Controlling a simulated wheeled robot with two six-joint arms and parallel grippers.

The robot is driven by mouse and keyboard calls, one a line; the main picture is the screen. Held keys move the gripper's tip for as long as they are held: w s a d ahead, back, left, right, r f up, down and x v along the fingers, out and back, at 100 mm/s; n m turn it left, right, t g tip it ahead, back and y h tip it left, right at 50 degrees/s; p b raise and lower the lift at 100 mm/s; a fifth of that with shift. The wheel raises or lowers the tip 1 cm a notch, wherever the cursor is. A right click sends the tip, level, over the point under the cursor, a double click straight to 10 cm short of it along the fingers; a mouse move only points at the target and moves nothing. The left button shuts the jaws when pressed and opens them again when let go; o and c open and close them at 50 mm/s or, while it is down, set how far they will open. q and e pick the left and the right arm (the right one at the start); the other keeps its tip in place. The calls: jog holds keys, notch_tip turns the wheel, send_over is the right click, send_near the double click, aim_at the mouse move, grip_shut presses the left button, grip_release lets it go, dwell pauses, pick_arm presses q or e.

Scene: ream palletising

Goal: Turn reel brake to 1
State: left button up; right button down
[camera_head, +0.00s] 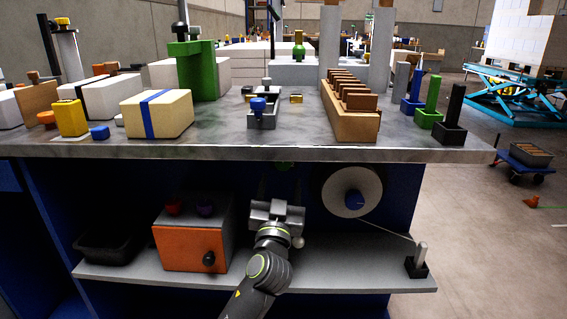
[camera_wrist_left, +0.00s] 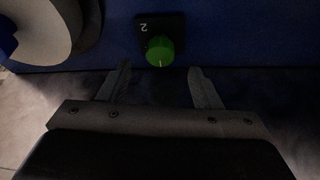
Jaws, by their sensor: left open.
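A green knob (camera_wrist_left: 160,51) sits on a dark plate (camera_wrist_left: 145,25) marked with an upside-down "2" in the left wrist view. A small pale mark shows at the knob's lower edge. In the head view the green knob (camera_head: 285,166) shows just under the tabletop edge, partly hidden in shadow. My left gripper (camera_head: 280,187) is open and empty below the knob. In the left wrist view the fingertips (camera_wrist_left: 160,76) are spread to either side of the knob's line, short of it and not touching it. My right gripper is out of view.
An orange-fronted box (camera_head: 185,248) stands on the shelf left of my arm. The workbench top (camera_head: 225,142) overhangs above.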

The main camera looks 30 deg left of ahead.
aim_at(282, 165)
pick_arm(q)
jog(key=x, duration=0.7)
jog(key=shift+w+a+b, duration=0.1)
jog(key=shift+w+b, duration=0.05)
jog(key=shift+b, duration=0.15)
